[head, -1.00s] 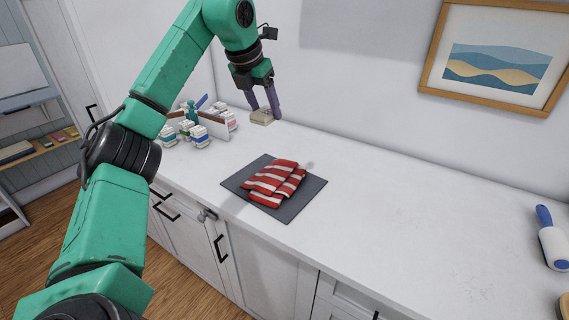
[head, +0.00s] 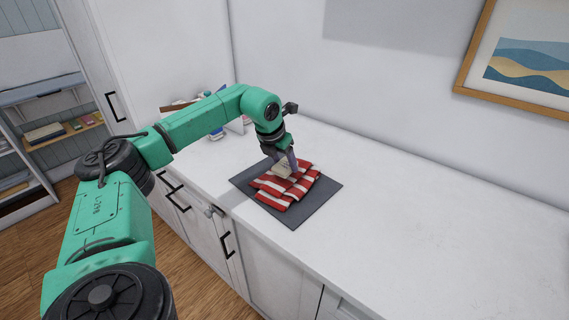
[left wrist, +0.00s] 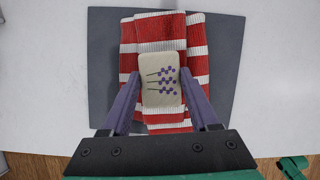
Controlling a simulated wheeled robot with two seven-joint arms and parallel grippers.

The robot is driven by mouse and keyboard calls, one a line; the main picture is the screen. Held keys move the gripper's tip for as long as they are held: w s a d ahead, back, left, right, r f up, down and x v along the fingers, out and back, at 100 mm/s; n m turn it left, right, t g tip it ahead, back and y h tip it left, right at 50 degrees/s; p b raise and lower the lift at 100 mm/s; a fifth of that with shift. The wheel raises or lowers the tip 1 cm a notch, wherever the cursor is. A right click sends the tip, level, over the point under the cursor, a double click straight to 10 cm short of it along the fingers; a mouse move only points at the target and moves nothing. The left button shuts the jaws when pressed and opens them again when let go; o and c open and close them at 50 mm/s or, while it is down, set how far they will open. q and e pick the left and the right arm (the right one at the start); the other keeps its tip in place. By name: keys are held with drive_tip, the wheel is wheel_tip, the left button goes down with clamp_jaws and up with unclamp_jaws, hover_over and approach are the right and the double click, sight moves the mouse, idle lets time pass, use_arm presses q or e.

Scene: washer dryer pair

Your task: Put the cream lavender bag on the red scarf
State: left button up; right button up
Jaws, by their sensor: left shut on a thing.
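The cream lavender bag (left wrist: 160,80), printed with purple lavender sprigs, is between the fingers of my left gripper (left wrist: 160,92), which is shut on it. In the head view the bag (head: 282,170) is at or just above the upper part of the red scarf (head: 285,190). I cannot tell whether it touches the scarf. The red and white striped scarf (left wrist: 195,65) lies folded on a dark grey mat (head: 325,190). The left gripper (head: 285,168) points down over the scarf and hides part of it. My right gripper is not in view.
The white counter (head: 430,235) is clear to the right of the mat. Behind my left arm, a tray with small containers (head: 217,132) is mostly hidden. The wall rises at the counter's back, with a framed picture (head: 530,62).

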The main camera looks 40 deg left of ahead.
use_arm(q)
drive_tip(key=shift+s+f, duration=0.1)
drive_tip(key=shift+f, duration=0.35)
drive_tip(key=o, duration=1.3)
drive_tip(key=shift+f, duration=0.1)
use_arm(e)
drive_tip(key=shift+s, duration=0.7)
use_arm(q)
drive_tip(key=shift+o, duration=0.2)
drive_tip(key=b+v, duration=0.1)
drive_tip(key=v, duration=1.1)
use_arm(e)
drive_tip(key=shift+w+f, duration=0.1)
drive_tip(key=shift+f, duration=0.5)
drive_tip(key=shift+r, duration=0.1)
